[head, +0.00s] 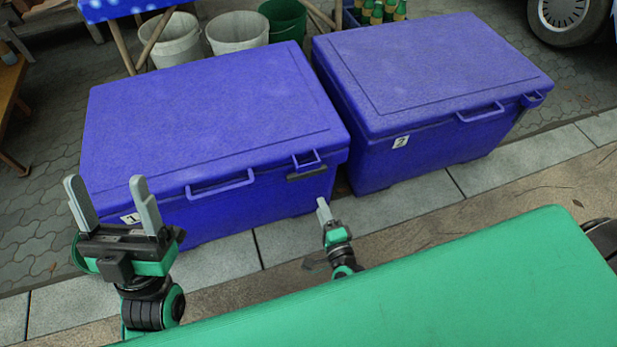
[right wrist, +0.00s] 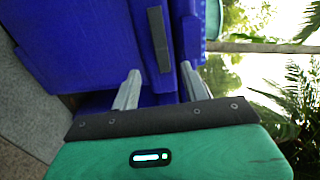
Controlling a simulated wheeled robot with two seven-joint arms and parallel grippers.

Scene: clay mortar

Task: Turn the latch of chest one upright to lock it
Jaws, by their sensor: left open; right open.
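Chest one (head: 215,110) is the left blue chest, lid down, with a "1" label (head: 130,218) on its front. Its latch (head: 307,173) is a dark bar lying level under the blue lid loop (head: 306,161), near the right end of the front. In the right wrist view, which is turned on its side, the latch (right wrist: 158,40) shows just beyond the fingertips. My right gripper (head: 324,208) is open and empty, below and in front of the latch; its fingertips (right wrist: 160,74) lie either side of the latch's line. My left gripper (head: 106,186) is open and empty before the chest's left end.
Chest two (head: 430,75), with a "2" label (head: 400,142), stands close on the right with a narrow gap between. A blue handle (head: 220,187) sticks out left of the latch. A green surface (head: 420,290) fills the foreground. Buckets (head: 235,30) stand behind.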

